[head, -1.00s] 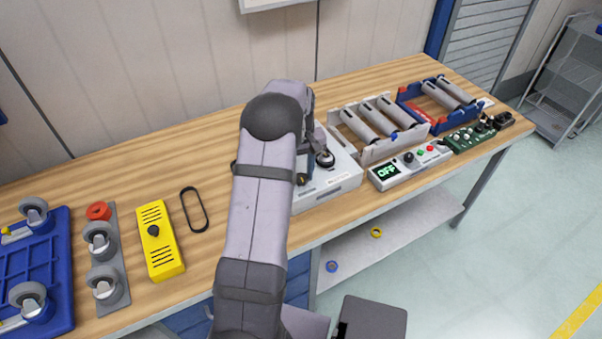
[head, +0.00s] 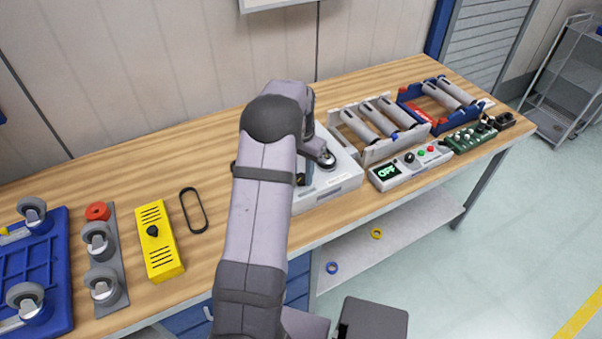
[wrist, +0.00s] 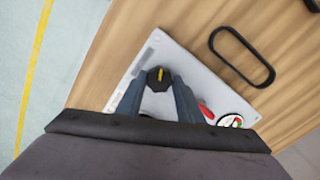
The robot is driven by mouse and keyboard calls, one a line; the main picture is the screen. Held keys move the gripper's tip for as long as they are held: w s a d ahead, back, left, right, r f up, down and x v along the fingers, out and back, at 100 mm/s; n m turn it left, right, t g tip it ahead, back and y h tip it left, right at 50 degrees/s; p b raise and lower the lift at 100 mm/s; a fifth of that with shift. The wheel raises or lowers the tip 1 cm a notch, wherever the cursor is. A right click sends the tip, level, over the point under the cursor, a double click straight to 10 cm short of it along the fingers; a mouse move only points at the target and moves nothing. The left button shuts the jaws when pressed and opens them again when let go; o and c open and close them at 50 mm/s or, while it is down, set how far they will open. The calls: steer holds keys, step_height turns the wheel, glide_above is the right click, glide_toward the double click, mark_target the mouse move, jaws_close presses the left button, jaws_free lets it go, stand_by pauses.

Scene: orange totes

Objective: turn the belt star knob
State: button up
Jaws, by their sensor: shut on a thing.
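The star knob (wrist: 159,78) is a small black knob with a yellow mark, on a light grey box (wrist: 157,52) in the wrist view. My gripper (wrist: 158,86) is shut on the knob, with one dark finger on each side of it. In the head view the same grey box (head: 343,184) stands near the front edge of the bench. My arm hides much of the box and the knob there. A black belt loop (wrist: 242,56) lies on the wood beside the box, and it also shows in the head view (head: 204,212).
A yellow slotted cover (head: 164,258), a grey caster strip (head: 124,283) and a blue tray (head: 64,273) lie on the left. A roller frame (head: 372,152) and a control panel (head: 384,183) reading OFF stand just right of the box. The bench's back stretch is clear.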

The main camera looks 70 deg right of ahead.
mark_target(301, 177)
steer(key=shift+d+r+m, duration=0.1)
steer(key=shift+m, duration=0.5)
steer(key=o, duration=1.1)
steer(key=shift+c, duration=0.2)
steer(key=shift+r+b, duration=1.3)
steer(key=shift+r, duration=2.35)
